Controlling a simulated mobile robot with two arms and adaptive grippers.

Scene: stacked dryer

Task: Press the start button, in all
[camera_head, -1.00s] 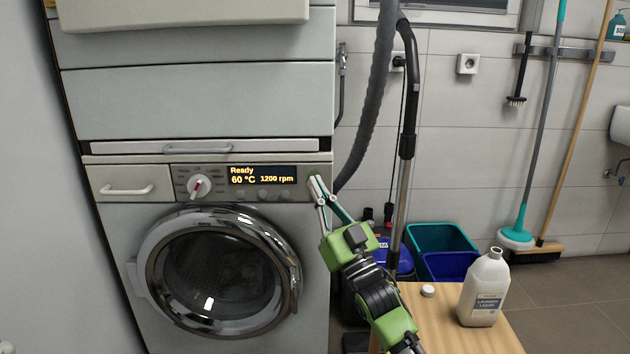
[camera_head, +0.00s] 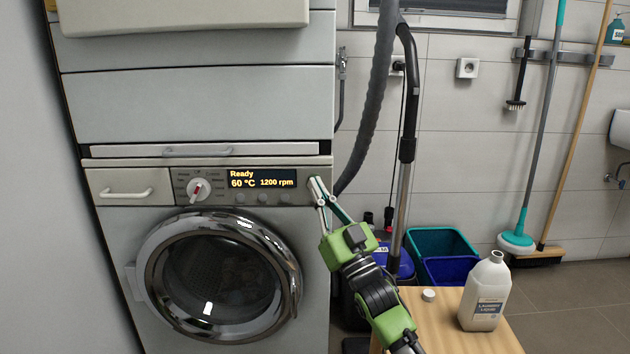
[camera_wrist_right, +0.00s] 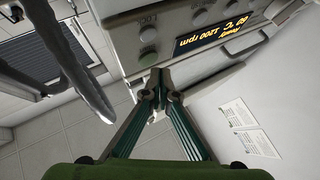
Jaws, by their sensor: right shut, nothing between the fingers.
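The washing machine (camera_head: 110,240) has a control panel with a white dial (camera_head: 198,189) and a lit display (camera_head: 262,179) reading "Ready", "60 °C" and "1200 rpm". Its round glass door (camera_head: 215,275) looks closed. Small round buttons sit in a row under the display. In the right wrist view the display (camera_wrist_right: 222,38) is upside down and round grey buttons (camera_wrist_right: 148,34) show on the panel. My right gripper (camera_head: 313,181) is shut and empty, its tips at the panel's right end. I cannot tell whether they touch it. My left gripper is out of view.
A grey hose (camera_head: 370,100) and a metal vacuum tube (camera_head: 403,180) stand just right of the machine, close to my right arm. A wooden table (camera_head: 450,335) with a laundry liquid bottle (camera_head: 485,295) and a white cap (camera_head: 428,295) is at the lower right.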

